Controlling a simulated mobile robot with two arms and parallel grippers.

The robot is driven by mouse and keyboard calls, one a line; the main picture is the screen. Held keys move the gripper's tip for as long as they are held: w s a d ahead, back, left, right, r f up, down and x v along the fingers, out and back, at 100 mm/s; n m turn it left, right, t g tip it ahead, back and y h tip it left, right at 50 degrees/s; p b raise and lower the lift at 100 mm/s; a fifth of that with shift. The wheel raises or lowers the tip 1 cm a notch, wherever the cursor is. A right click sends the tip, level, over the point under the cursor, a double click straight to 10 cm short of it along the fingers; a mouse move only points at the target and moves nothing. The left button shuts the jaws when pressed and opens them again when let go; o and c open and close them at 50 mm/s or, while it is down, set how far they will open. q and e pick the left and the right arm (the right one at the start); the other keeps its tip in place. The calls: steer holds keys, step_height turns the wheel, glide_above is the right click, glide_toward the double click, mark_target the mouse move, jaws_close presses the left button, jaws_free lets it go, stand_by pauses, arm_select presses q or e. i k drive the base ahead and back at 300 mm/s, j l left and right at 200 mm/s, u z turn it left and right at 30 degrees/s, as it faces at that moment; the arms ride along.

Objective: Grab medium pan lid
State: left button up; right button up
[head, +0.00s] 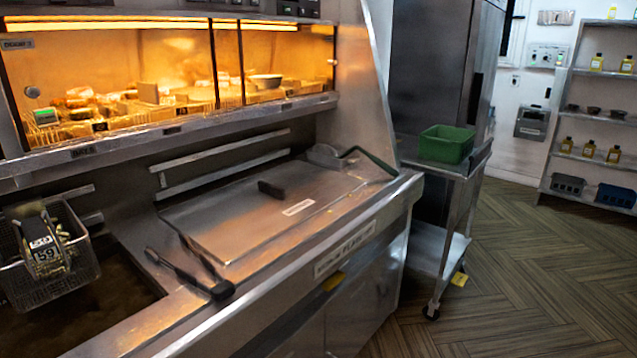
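A flat stainless steel lid (235,215) covers a rectangular pan of the frying range in the middle of the head view. It has a short black handle (271,189) near its centre and a small white label (298,207) whose text is too small to read. I cannot tell from its markings whether this is the medium one. The lid lies flat and nothing holds it. Neither of my grippers is recognisable in view.
A wire fry basket (45,270) with a numbered tag hangs over the open vat at left. A black-handled tool (190,275) lies by the lid's front left corner. A wheeled cart (443,225) with a green bin (446,143) stands right. Floor (530,270) at right is clear.

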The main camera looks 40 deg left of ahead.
mark_target(229, 222)
steer(key=i+u, duration=0.15)
steer(key=i, duration=0.4)
steer(key=i+l+u, duration=0.1)
steer(key=i, duration=0.45)
steer(key=i+l+u, duration=0.15)
steer(key=i, duration=0.4)
